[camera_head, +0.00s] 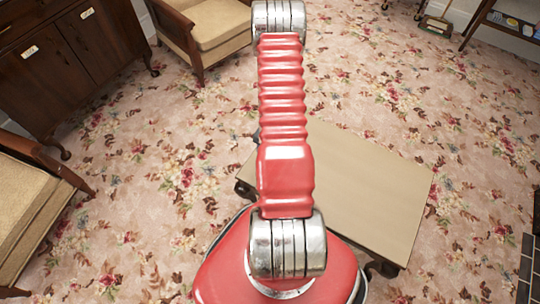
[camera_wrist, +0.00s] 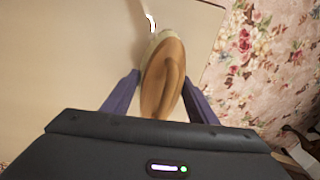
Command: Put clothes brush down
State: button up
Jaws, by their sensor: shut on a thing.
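The clothes brush (camera_wrist: 163,80) shows in the wrist view as a brown wooden oval with a pale far end. My gripper (camera_wrist: 163,85) is shut on it, with one purple finger at each side. The brush is over the beige table top (camera_wrist: 70,50), near the table's right edge in that view. I cannot tell whether the brush touches the top. In the head view the low table (camera_head: 370,190) stands on the floor behind my red arm. My gripper and the brush are not visible in the head view.
A dark wooden cabinet (camera_head: 75,50) stands at the upper left. One armchair (camera_head: 205,30) is at the top and another armchair (camera_head: 30,210) at the left edge. A shelf (camera_head: 505,22) is at the upper right. Floral carpet (camera_head: 180,150) around the table is mostly clear.

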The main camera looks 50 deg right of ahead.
jog(key=shift+f, duration=0.35)
jog(key=o, duration=1.3)
jog(key=shift+r, duration=0.1)
jog(key=shift+s+r, duration=0.15)
jog(key=shift+r, duration=1.8)
jog(key=shift+s+r, duration=0.2)
jog(key=shift+r, duration=1.8)
jog(key=shift+s+r, duration=0.15)
jog(key=shift+r, duration=1.8)
